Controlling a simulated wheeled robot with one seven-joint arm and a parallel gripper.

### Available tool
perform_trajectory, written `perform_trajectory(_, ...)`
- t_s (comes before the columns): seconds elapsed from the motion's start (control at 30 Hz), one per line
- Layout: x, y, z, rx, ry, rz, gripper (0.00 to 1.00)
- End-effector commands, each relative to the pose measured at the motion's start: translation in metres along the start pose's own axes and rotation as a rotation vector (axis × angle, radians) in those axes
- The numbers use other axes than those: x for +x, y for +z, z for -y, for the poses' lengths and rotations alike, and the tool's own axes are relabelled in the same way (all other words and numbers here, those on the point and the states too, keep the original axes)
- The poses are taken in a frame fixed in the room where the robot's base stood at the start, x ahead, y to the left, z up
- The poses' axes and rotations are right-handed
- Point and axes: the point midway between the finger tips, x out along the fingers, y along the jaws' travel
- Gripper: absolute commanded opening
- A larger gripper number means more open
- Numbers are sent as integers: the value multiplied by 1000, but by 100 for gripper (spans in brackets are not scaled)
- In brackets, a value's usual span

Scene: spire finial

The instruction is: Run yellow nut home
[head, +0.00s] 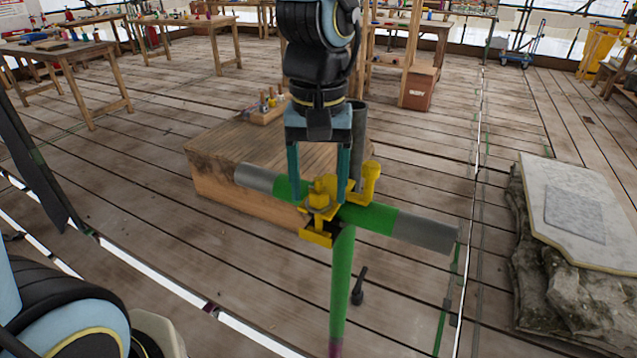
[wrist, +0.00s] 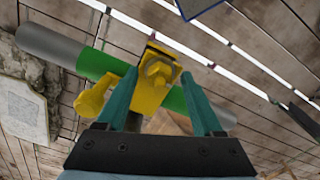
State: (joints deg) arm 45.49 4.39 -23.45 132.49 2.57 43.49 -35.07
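A yellow clamp (head: 317,232) sits where a green-and-grey horizontal tube (head: 425,230) meets a green upright post (head: 342,285). The yellow nut (head: 320,192) stands on top of the clamp's near side; in the wrist view the nut (wrist: 158,72) shows near the middle. A second yellow upright part (head: 370,180) stands to its right. My gripper (head: 319,195) points down with its teal fingers on either side of the nut. Gaps show between fingers and nut in the head view, so it looks open. The nut's thread is hidden.
A wooden crate (head: 225,175) stands behind the tube with a small block of pegs (head: 265,108) on it. A black handled tool (head: 358,287) is beside the post. A stone block with a pale slab (head: 580,215) lies right. Plank floor is open at left.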

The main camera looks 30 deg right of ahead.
Motion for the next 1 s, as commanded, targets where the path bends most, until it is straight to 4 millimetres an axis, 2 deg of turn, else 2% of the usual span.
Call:
perform_trajectory(0.27, -1, 0, 0, 0, 0, 0, 69)
perform_trajectory(0.37, -9, -1, -1, -2, 2, -3, 69)
perform_trajectory(0.8, -88, -1, 0, -1, 2, -4, 69)
perform_trajectory(1.0, -106, 0, 0, -1, 0, 0, 69)
